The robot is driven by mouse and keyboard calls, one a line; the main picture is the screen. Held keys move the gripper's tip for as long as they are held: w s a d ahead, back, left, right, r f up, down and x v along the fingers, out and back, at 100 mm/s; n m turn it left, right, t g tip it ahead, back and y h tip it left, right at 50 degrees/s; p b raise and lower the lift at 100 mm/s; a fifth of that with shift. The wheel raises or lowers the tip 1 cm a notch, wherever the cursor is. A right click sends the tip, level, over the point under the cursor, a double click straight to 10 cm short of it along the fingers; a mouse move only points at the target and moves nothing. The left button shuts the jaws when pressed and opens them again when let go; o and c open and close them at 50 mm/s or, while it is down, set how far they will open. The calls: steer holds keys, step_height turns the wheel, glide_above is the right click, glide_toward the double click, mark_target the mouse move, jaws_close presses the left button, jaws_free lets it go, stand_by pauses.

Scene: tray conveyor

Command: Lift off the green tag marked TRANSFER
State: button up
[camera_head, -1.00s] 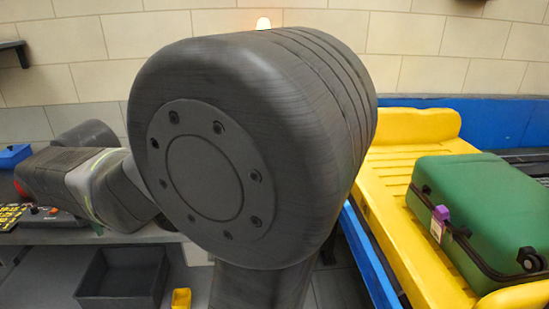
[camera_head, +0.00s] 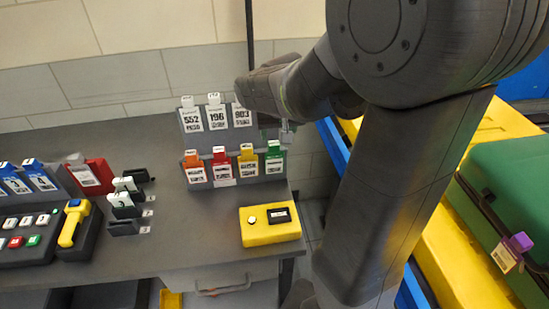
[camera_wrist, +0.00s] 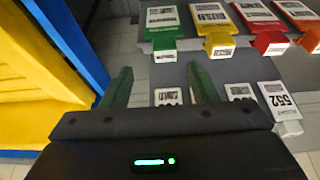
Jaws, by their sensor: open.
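A green tag (camera_head: 274,155) hangs at the right end of the lower row on a grey rack (camera_head: 235,175); its printing is too small to read. Orange (camera_head: 194,168), red (camera_head: 222,165) and yellow (camera_head: 248,162) tags hang to its left. In the wrist view the rack appears turned around, with the green tag (camera_wrist: 163,17) at the left of its row. My gripper (camera_wrist: 160,76) is open with nothing between its fingers. The green tag lies beyond the fingertips, apart from them. In the head view my gripper is mostly hidden by my arm.
White numbered tags (camera_head: 217,117) hang in the rack's upper row. A yellow box (camera_head: 270,226) stands in front of the rack. A yellow scanner-like tool (camera_head: 72,224) and other tags sit at left. A green suitcase (camera_head: 510,190) lies on a yellow tray at right.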

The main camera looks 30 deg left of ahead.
mark_target(274, 143)
steer(key=x, duration=0.4)
steer(key=shift+s+a+f, duration=0.2)
steer(key=shift+a+f, duration=0.05)
steer(key=shift+f, duration=0.15)
jaws_close()
